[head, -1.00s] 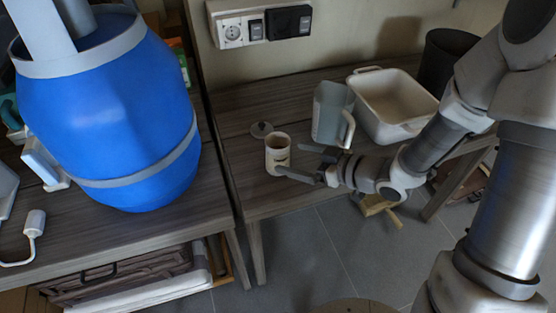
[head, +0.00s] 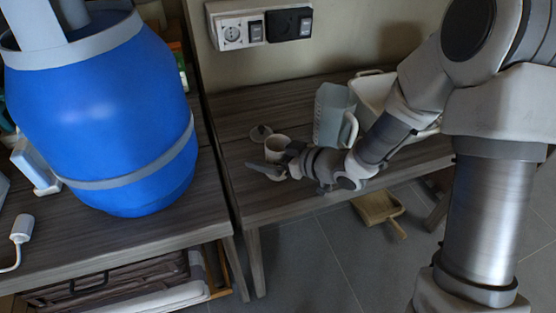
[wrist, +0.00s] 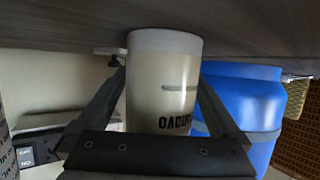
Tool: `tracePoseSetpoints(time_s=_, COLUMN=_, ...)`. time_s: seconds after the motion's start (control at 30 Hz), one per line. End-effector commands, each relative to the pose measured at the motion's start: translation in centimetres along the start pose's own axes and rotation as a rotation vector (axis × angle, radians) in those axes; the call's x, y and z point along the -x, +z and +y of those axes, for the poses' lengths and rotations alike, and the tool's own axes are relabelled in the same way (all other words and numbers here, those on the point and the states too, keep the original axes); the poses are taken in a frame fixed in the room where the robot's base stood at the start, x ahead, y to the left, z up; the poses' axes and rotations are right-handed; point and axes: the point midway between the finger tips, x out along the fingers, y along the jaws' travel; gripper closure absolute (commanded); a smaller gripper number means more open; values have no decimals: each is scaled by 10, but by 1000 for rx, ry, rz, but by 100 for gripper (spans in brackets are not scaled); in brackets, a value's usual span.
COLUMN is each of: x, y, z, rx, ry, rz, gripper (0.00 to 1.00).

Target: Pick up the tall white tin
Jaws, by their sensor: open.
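The tall white tin (head: 276,143) stands upright on the wooden table near its left end. Its lower part is hidden behind my gripper in the head view. In the wrist view, the tin (wrist: 160,75) shows dark lettering and appears upside down. My gripper (head: 275,160) is open and level at the tin. In the wrist view, one finger of my gripper (wrist: 162,92) is on each side of the tin. I cannot tell whether either finger touches it.
A round lid (head: 260,133) lies behind the tin. A grey-blue pitcher (head: 332,112) and a white basin (head: 370,92) stand to the right. A big blue barrel (head: 105,110) stands on the left table. A wall socket panel (head: 238,33) is behind.

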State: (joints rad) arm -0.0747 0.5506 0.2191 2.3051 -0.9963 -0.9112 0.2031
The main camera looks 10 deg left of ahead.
Motion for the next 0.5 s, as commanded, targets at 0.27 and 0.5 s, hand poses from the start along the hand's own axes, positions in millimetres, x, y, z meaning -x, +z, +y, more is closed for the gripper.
tracePoseSetpoints(time_s=0.27, x=0, y=0, z=0, rx=0, ry=0, rz=0, gripper=47)
tracePoseSetpoints(time_s=0.5, x=0, y=0, z=0, rx=0, ry=0, rz=-1, gripper=90)
